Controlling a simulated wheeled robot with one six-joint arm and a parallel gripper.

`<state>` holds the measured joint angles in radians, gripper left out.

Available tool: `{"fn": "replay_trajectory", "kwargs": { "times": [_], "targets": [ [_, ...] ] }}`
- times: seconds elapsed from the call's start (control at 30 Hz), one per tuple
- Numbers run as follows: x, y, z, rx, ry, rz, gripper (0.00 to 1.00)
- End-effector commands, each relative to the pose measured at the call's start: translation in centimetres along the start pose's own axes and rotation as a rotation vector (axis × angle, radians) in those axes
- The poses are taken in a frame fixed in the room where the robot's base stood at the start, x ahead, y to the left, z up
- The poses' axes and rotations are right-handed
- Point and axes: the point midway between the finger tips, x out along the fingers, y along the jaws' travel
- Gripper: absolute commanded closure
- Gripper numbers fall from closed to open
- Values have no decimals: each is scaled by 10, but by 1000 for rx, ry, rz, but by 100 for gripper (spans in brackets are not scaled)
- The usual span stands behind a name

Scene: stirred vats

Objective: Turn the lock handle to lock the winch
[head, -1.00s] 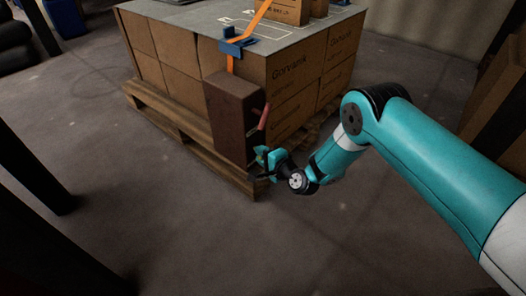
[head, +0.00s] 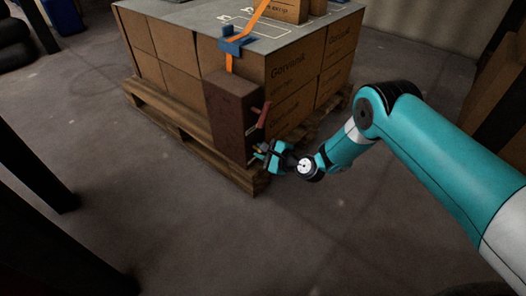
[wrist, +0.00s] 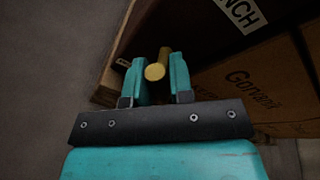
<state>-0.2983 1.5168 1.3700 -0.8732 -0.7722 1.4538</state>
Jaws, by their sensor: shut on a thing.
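The winch is a dark brown upright box (head: 230,112) at the near corner of the loaded pallet. Part of its white label, ending in "NCH", shows in the wrist view (wrist: 241,13). A red handle (head: 264,114) sticks out from its right side. Lower down is the lock handle, a short yellow rod (wrist: 155,71), seen end-on in the wrist view. My gripper (head: 259,153) is at the box's lower right. In the wrist view its teal fingers (wrist: 158,80) stand either side of the yellow rod, shut on it. The rod's root is hidden.
Cardboard boxes (head: 289,104) are stacked on a wooden pallet (head: 180,135) behind the winch. An orange strap (head: 229,63) runs up over a blue corner piece (head: 236,44). The floor (head: 200,235) in front is clear. Dark posts (head: 30,170) stand at the left.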

Motion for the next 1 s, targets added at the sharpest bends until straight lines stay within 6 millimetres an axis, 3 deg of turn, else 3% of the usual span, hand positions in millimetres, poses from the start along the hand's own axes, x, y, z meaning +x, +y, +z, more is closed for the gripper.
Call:
{"fn": "replay_trajectory", "kwargs": {
  "times": [0.03,0.5,0.53,0.6,1.0],
  "targets": [
    [-1,7,-1,12,0,17,100],
    [-1,8,0,25,-4,21,100],
    [-1,8,1,25,-4,21,74],
    [-1,7,1,24,-4,20,58],
    [-9,1,0,21,-1,10,55]
  ]
}}
